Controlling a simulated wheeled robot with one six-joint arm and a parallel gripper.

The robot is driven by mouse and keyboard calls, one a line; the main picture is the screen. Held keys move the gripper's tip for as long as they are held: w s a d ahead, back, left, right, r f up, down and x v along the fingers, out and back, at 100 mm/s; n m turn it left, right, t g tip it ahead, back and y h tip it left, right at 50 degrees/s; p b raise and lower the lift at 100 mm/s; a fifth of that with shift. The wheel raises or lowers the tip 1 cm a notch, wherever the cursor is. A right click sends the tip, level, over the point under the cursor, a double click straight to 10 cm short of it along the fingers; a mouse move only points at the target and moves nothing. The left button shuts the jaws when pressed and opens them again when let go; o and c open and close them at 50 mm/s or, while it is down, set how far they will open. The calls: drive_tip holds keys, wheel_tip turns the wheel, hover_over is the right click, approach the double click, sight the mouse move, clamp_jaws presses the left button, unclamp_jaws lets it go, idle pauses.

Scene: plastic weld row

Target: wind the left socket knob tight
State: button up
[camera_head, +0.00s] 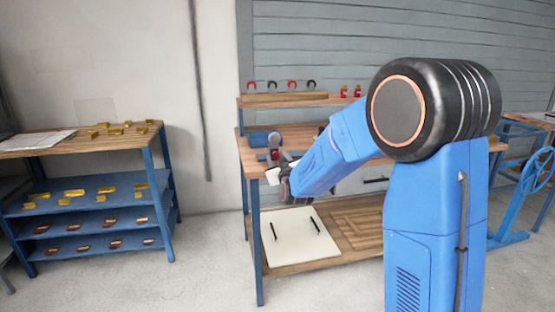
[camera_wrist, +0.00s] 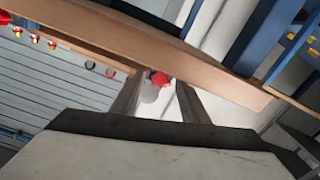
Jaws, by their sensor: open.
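A small red knob (camera_head: 275,155) sits on a grey fixture (camera_head: 275,141) at the left end of the workbench. It also shows in the wrist view as a red lobed knob (camera_wrist: 159,78). My gripper (camera_head: 273,173) is just in front of the fixture in the head view. In the wrist view my gripper (camera_wrist: 158,92) is open, with one finger on each side of the knob in the picture. Whether the fingers touch it I cannot tell. Only one such knob shows clearly; my arm hides part of the bench to its right.
The workbench (camera_head: 255,152) has a raised back shelf (camera_head: 290,97) with red and black rings and small red items. A pale board (camera_head: 292,250) with two dark handles lies on the lower shelf. A blue rack (camera_head: 95,190) with yellow and copper parts stands left, with open floor between.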

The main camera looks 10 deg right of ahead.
drive_tip(key=shift+w, duration=0.1)
clamp_jaws()
drive_tip(key=shift+m, duration=0.3)
drive_tip(key=m, duration=0.3)
drive_tip(key=shift+d+m, duration=0.1)
drive_tip(key=shift+m, duration=1.9)
unclamp_jaws()
